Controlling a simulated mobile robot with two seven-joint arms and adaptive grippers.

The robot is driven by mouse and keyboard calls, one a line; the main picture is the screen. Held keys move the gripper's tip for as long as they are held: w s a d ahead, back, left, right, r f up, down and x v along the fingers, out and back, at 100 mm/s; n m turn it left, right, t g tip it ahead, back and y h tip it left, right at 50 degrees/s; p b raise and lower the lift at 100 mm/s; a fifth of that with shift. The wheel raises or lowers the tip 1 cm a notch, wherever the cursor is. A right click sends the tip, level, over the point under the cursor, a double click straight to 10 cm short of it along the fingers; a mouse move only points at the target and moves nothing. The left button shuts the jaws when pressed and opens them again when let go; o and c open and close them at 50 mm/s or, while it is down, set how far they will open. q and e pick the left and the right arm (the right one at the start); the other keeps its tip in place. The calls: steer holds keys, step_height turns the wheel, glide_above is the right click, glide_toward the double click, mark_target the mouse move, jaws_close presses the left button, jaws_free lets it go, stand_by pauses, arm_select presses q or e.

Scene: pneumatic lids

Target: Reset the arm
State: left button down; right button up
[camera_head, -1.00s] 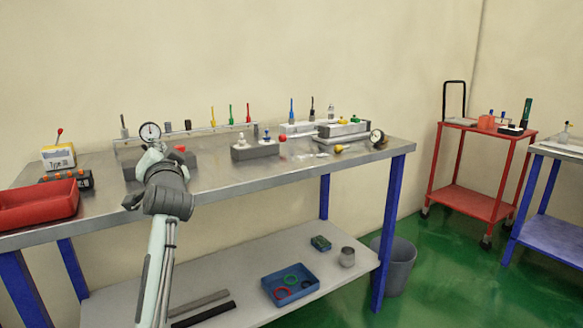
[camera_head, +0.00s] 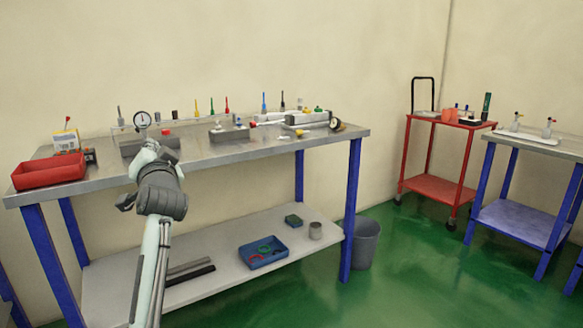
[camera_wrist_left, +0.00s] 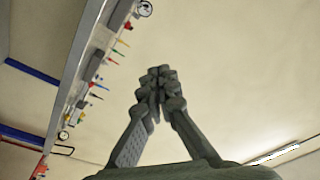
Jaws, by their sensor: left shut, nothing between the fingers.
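My left arm (camera_head: 158,200) rises from the bottom left in the head view, in front of the steel-topped workbench (camera_head: 215,157). Its fingertips cannot be made out clearly there. In the left wrist view my left gripper (camera_wrist_left: 160,78) has its two dark fingers closed together at the tips, with nothing between them. Plain wall shows behind the fingers, and the bench with its fittings runs along the left of that view. My right gripper does not show in any view.
A grey bin (camera_head: 361,244), red cart (camera_head: 437,188) and second table (camera_head: 517,222) stand right. Green floor is open in front.

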arm_select(q)
steer(key=w+a+f+m+g+y, duration=0.1)
steer(key=w+a+f+m+g, duration=0.1)
steer(key=a+f, duration=0.7)
steer(key=w+a+f+m+g+y, duration=0.1)
steer(key=w+a+f+m+g, duration=0.1)
steer(key=a+f, duration=0.65)
steer(key=d+f+n+g+h, duration=0.2)
steer(key=d+f+n+h, duration=0.5)
steer(key=f, duration=0.4)
steer(key=s+d+f+m+g+h, duration=0.1)
steer(key=s+d+f, duration=0.2)
steer(key=s+f, duration=0.45)
steer(key=s+d+f+m+g, duration=0.15)
steer(key=s+f, duration=0.35)
steer(key=f, duration=0.6)
steer(key=s+d+f+g, duration=0.2)
steer(key=s+f, duration=0.5)
steer(key=s, duration=0.5)
steer(key=s+d+f+g+h, duration=0.1)
steer(key=s+d+f+g, duration=0.1)
steer(key=s+f, duration=0.5)
steer(key=s+d+f+g, duration=0.2)
steer(key=s+f, duration=0.6)
steer(key=s, duration=1)
steer(key=d, duration=0.2)
steer(key=shift+d+h, duration=0.35)
steer(key=shift+h, duration=0.05)
